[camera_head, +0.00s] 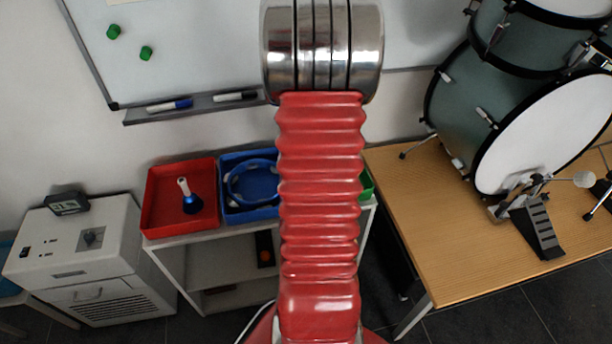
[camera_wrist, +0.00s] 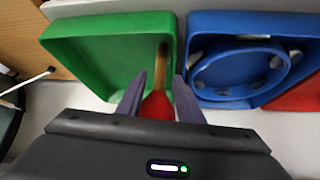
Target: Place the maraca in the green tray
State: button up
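The maraca has a red head (camera_wrist: 158,106) and a wooden handle (camera_wrist: 162,65) in the wrist view. My gripper (camera_wrist: 160,78) has its two dark fingers against both sides of the red head and holds it. The handle points away from my gripper, over the right side of the green tray (camera_wrist: 62,45). The head is near the tray's front edge. The tray's visible floor is empty. In the head view only a sliver of the green tray (camera_head: 367,186) shows; my red arm hides the rest, the gripper and the maraca.
A blue tray (camera_wrist: 196,22) with a blue tambourine (camera_wrist: 240,75) stands right beside the green one. The trays stand on a white shelf unit (camera_head: 180,241). A wooden table (camera_head: 440,240) bears drums (camera_head: 545,115).

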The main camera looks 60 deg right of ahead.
jog(key=v, duration=1)
dwell(0.5)
jog(key=shift+s, duration=0.1)
dwell(0.6)
jog(key=shift+r, duration=0.1)
